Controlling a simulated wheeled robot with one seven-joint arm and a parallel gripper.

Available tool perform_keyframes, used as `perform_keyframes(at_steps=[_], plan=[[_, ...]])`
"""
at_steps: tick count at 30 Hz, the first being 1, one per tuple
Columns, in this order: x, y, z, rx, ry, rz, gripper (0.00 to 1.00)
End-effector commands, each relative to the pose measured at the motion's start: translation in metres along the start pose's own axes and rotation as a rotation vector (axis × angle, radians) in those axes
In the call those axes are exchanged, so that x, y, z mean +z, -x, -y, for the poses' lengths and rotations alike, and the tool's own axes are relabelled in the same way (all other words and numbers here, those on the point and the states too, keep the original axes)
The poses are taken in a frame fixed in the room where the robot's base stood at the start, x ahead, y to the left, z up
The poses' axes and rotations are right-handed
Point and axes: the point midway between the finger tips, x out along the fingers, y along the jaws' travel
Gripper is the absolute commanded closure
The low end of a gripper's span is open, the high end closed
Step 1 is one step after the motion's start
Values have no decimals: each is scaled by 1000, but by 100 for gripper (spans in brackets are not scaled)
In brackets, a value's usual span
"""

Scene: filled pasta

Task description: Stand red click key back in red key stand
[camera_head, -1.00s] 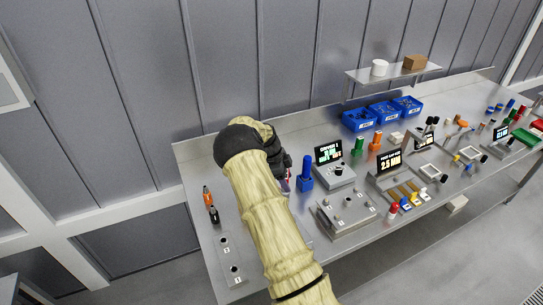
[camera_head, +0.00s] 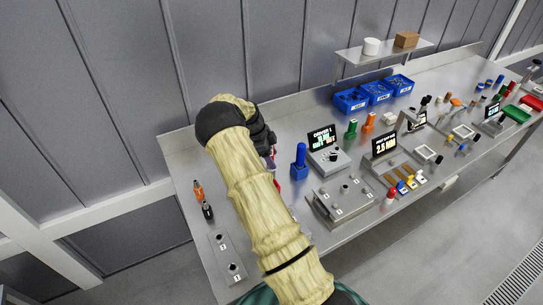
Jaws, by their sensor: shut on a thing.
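My gripper (camera_head: 268,145) is over the left part of the steel bench, left of a blue key standing in a blue stand (camera_head: 300,168). My wrist and forearm hide most of it, including the fingertips. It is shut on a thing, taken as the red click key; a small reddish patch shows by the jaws. Another red patch, likely the red key stand (camera_head: 277,185), shows just below the gripper, at the edge of my forearm. Most of it is hidden, and I cannot tell whether key and stand touch.
A grey control box with a screen (camera_head: 328,154) and a grey plate fixture (camera_head: 342,204) stand to the right. Orange and black tools (camera_head: 199,190) lie at the left, near a switch plate (camera_head: 229,260). Blue bins (camera_head: 376,92) stand at the back.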

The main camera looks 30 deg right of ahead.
Motion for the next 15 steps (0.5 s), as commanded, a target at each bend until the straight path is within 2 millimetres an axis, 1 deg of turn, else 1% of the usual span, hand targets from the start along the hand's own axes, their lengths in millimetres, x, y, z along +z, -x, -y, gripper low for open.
perform_keyframes(at_steps=[15], plan=[[13,-30,0,-2,0,1,73]])
